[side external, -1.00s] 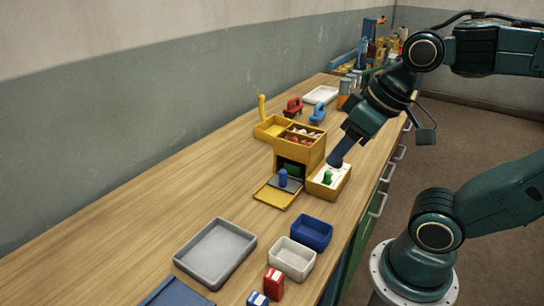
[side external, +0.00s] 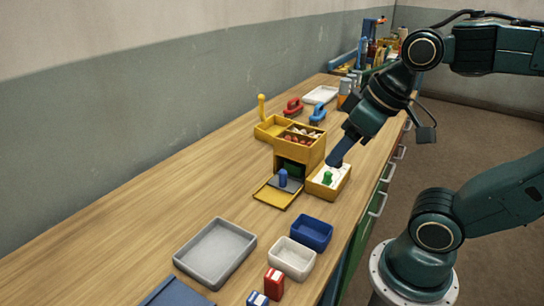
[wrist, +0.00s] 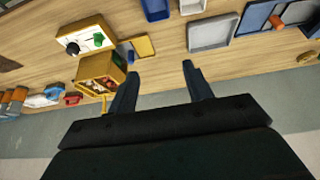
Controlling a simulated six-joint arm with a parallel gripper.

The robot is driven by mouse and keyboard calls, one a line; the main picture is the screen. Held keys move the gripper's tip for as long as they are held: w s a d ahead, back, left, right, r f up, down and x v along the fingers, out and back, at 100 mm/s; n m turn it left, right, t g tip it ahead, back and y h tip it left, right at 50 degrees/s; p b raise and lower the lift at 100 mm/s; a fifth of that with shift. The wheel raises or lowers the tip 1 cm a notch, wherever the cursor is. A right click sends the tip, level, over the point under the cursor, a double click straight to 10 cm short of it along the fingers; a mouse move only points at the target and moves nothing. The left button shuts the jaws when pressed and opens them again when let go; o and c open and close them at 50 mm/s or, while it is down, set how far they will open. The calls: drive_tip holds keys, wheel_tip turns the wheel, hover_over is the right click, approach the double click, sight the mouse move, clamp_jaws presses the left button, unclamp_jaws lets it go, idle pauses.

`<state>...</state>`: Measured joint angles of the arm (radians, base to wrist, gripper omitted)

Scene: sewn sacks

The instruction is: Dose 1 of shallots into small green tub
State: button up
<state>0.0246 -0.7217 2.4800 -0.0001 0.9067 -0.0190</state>
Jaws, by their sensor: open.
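A yellow dispenser (side external: 312,150) stands on the bench, with reddish shallots (side external: 301,135) in its top compartment; it also shows in the wrist view (wrist: 101,66). A blue knob (side external: 283,178) stands at its front, above a yellow tray. Beside it is a yellow box with a white top (side external: 342,174) carrying a green knob (side external: 327,178) and, in the wrist view, a black knob (wrist: 72,48). My gripper (side external: 336,163) appears over or close to this box in the side view. Its fingers are apart and empty in the wrist view (wrist: 161,80). I cannot clearly make out a small green tub; a dark green patch shows inside the dispenser opening.
A blue tub (side external: 311,246), a white tub (side external: 291,271) and a grey tray (side external: 190,272) stand nearer the camera, with a red block (side external: 274,284). Red and blue clamp-like items and a white tray (side external: 320,94) lie behind. The bench's left side is clear.

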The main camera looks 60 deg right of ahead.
drive_tip(key=w+d+m+g, duration=0.1)
drive_tip(key=w+d+g, duration=0.2)
drive_tip(key=w+d, duration=0.6)
drive_tip(key=d+f+g, duration=0.1)
drive_tip(key=d+f, duration=0.1)
drive_tip(key=d, duration=0.6)
drive_tip(key=s+d+f+m+g, duration=0.1)
drive_tip(key=d+f, duration=0.1)
drive_tip(key=d, duration=0.6)
drive_tip(key=shift+d, duration=0.1)
drive_tip(key=shift+f, duration=6.85)
drive_tip(key=c, duration=1)
drive_tip(key=shift+o, duration=0.2)
